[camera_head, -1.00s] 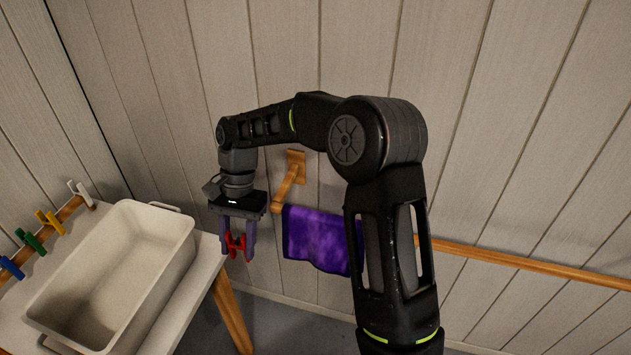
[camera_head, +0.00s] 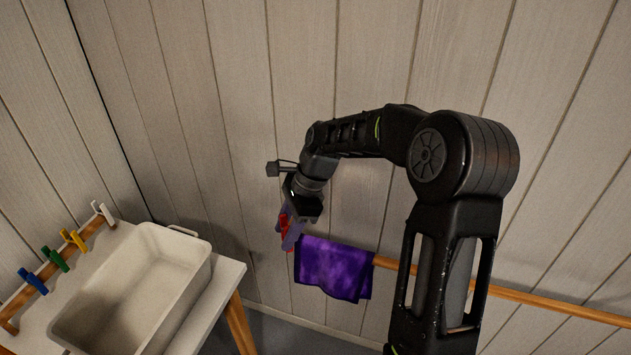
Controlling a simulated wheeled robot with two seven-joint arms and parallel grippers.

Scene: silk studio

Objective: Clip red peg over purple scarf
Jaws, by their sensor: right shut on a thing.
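The purple scarf (camera_head: 333,267) hangs folded over the wooden rail (camera_head: 385,262) on the wall. My right gripper (camera_head: 287,237) is shut on the red peg (camera_head: 284,229), just left of the scarf's upper left corner. The gripper is tilted, and its body and fingers partly hide the peg. In this view the peg appears apart from the scarf's cloth; their depth is hard to judge. My left gripper is out of view.
A white basin (camera_head: 186,262) stands on a table (camera_head: 228,277) at the lower left. Blue (camera_head: 33,281), green (camera_head: 55,260), yellow (camera_head: 73,240) and white (camera_head: 103,213) pegs sit on a wooden strip beside it. The rail continues right behind my arm. Plank walls close off the back.

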